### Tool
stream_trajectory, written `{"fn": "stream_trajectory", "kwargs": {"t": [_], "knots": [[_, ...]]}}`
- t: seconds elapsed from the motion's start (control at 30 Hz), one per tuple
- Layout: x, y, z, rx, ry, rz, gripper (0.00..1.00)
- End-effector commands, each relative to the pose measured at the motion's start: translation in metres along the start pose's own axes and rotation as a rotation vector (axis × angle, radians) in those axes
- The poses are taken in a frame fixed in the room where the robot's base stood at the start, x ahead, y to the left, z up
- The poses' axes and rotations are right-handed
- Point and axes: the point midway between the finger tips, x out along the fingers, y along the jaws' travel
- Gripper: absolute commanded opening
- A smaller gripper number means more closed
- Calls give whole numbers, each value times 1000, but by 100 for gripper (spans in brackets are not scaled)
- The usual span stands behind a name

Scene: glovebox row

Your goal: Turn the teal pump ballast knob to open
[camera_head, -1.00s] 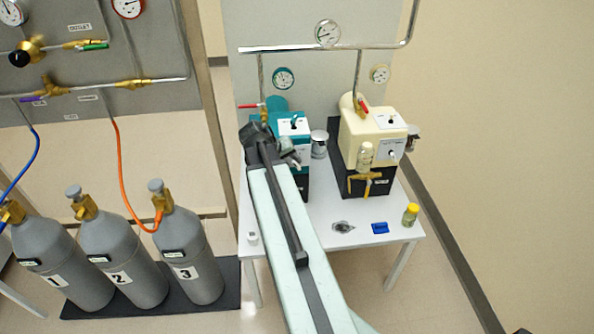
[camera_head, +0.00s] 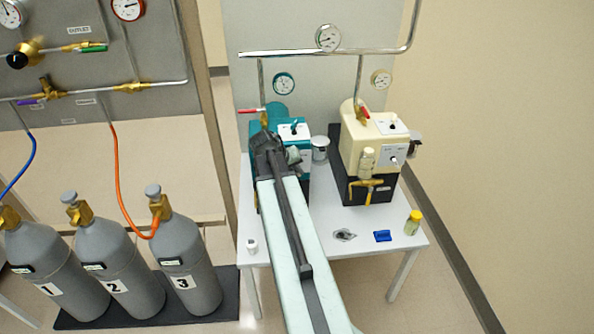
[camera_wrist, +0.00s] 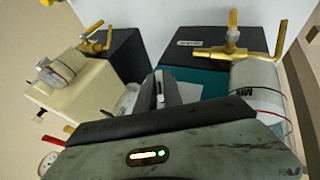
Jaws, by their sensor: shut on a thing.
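The teal pump (camera_head: 281,117) stands at the left of the white table, partly behind my arm. It also shows at the right in the wrist view (camera_wrist: 207,82). A white plate with a dark switch (camera_head: 293,130) is on its top. My gripper (camera_head: 296,157) is at the front of this pump, its jaws closed. In the wrist view its fingers (camera_wrist: 161,88) reach to the pump's side. The ballast knob is hidden at the jaws, so its angle cannot be read.
The cream pump (camera_head: 366,140) stands close on the right, with a brass fitting in front. A blue item (camera_head: 382,236) and a yellow-capped jar (camera_head: 413,222) lie near the table's front edge. Grey cylinders (camera_head: 183,250) stand on the left. Pipes and gauges are behind.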

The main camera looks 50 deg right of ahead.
Motion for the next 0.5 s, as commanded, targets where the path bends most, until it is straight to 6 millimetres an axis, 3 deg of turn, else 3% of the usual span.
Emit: {"fn": "stream_trajectory", "kwargs": {"t": [0.5], "knots": [[0,6,2,128,-4,-300,0]]}}
